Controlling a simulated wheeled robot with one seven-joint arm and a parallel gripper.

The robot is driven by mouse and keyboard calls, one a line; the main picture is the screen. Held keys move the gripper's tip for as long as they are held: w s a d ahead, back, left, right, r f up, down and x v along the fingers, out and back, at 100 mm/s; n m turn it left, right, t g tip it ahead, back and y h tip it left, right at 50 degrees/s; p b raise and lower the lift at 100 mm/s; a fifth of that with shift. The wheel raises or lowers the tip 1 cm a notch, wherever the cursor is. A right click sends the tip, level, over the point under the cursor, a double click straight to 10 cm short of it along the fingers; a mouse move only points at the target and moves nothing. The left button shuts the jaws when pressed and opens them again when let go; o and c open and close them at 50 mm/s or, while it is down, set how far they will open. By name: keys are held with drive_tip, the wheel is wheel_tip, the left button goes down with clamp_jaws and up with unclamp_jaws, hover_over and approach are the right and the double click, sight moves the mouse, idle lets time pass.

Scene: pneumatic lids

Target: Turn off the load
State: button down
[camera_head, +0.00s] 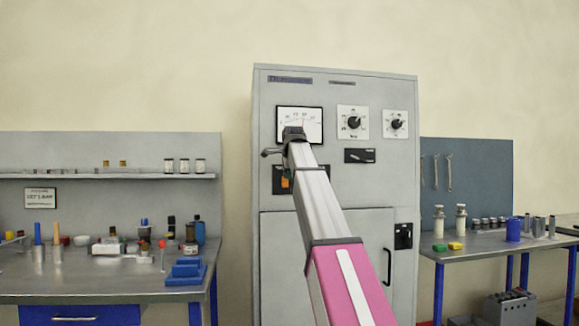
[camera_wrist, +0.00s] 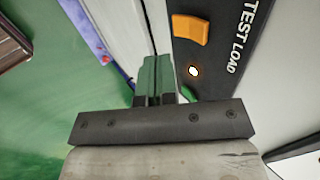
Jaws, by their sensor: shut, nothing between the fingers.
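The test load panel (camera_wrist: 212,50) is black with white "TEST LOAD" lettering in the wrist view. It carries an orange rocker switch (camera_wrist: 190,29), a bright white lamp (camera_wrist: 194,71) and a green part (camera_wrist: 189,93), partly hidden behind my gripper's body.
The grey cabinet (camera_head: 350,85) has a meter (camera_head: 299,118), two knobs (camera_head: 353,122) (camera_head: 396,124) and a small black plate (camera_head: 360,156). A cluttered bench (camera_head: 60,285) stands at left, another (camera_head: 480,243) at right. Floor is hardly visible.

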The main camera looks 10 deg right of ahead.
sight(286, 181)
drive_tip(key=w+f, duration=0.2)
drive_tip(key=w, duration=0.1)
drive_tip(key=w+f, duration=0.1)
drive_tip(key=w, duration=0.1)
idle(0.4)
drive_tip(key=shift+f+t, duration=0.15)
drive_tip(key=shift+t, duration=0.15)
drive_tip(key=shift+w, duration=0.15)
drive_tip(key=shift+r, duration=0.2)
drive_tip(key=shift+w+r, duration=0.1)
drive_tip(key=shift+r, duration=0.65)
